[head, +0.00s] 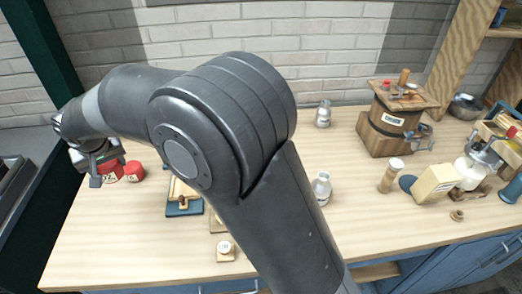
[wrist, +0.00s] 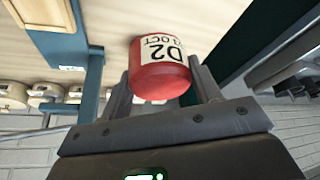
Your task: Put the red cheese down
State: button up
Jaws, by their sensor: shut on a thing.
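My gripper (head: 98,172) is at the far left end of the worktop in the head view. It is shut on a red cheese (head: 115,172), a short red cylinder with a white label. In the wrist view the red cheese (wrist: 160,75) sits between the two fingers, its label reading D2 and OCT upside down. In the head view the gripper hides part of it, and I cannot tell whether its base touches the worktop. A second red cheese (head: 134,171) stands close to its right.
The wooden worktop (head: 90,245) is clear in front of the cheeses. A blue-based wooden item (head: 184,208) lies to their right, partly behind my arm. A brick wall backs the worktop.

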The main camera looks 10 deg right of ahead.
notch_tip(320, 180, up, 16)
jog(key=w+d+m+h, duration=0.15)
jog(key=w+d, duration=0.35)
jog(key=d, duration=0.6)
jog(key=w+d+m, duration=0.2)
jog(key=w+d, duration=0.3)
jog(key=d, duration=0.6)
jog(key=w+d+m, duration=0.1)
jog(key=w+d, duration=0.4)
jog(key=d, duration=0.7)
jog(key=s+d+m+h, duration=0.1)
jog(key=s+d+m, duration=0.2)
jog(key=d, duration=1.3)
jog(key=s+d+m+h, duration=0.15)
jog(key=s+d, duration=0.25)
jog(key=d, duration=1.2)
notch_tip(320, 180, down, 18)
jog(key=shift+m+t, duration=0.3)
jog(key=w+a+f, duration=0.2)
jog(key=a, duration=0.1)
jog(key=w+a+f, duration=0.2)
jog(key=w+a, duration=0.1)
jog(key=w+a+f, duration=0.2)
jog(key=a+f, duration=0.1)
jog(key=shift+w, duration=0.3)
jog(key=shift+f, duration=2.05)
